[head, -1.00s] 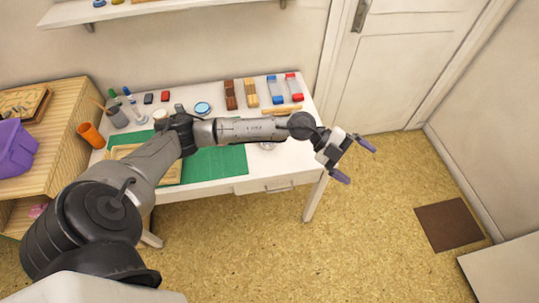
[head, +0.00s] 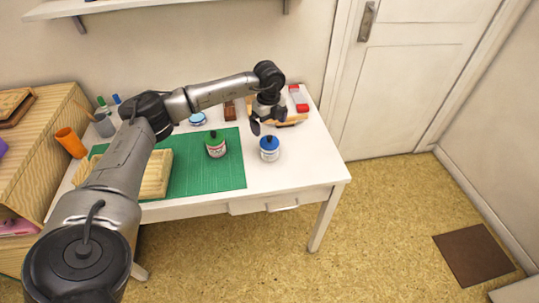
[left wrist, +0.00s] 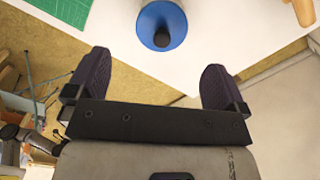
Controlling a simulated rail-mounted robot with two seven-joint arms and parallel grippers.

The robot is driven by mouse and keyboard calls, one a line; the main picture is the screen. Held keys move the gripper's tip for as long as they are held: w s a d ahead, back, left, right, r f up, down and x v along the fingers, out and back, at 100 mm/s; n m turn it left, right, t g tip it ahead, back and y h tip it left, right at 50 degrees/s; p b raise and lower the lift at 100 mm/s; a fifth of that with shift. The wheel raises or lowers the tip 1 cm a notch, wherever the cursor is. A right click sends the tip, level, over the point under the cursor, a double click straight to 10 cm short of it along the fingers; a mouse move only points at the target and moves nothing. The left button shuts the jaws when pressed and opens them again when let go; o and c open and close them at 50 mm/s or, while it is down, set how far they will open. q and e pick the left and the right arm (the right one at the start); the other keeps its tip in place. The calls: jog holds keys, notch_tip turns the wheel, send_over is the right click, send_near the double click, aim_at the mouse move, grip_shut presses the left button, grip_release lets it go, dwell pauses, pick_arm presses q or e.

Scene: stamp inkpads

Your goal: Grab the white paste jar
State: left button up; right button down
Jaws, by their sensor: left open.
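A white jar with a blue lid (head: 269,149), the likely white paste jar, stands upright on the white table (head: 300,166), just right of the green mat. My left gripper (head: 267,122) is open and empty, above and just behind this jar in the head view. In the left wrist view the blue lid (left wrist: 163,27) with its dark knob shows beyond the space between my two open fingers (left wrist: 157,85); it does not touch them. My right gripper is not in view.
The green mat (head: 215,175) carries a wooden tray (head: 157,176) at its left. A red-and-clear item (head: 298,98) and wooden pieces lie behind my gripper. An orange cup (head: 70,142) stands at the left. The table's front right is clear.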

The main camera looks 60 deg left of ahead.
aim_at(270, 137)
pick_arm(q)
jog(key=shift+f+b, duration=0.4)
jog(key=shift+f, duration=1.45)
notch_tip(270, 137, down, 4)
jog(key=shift+w+d+f+b, duration=0.1)
jog(key=shift+w+b, duration=0.05)
jog(key=shift+b, duration=1)
jog(key=shift+f, duration=0.5)
jog(key=shift+c, duration=0.7)
jog(key=shift+r, duration=0.1)
jog(key=c, duration=1.7)
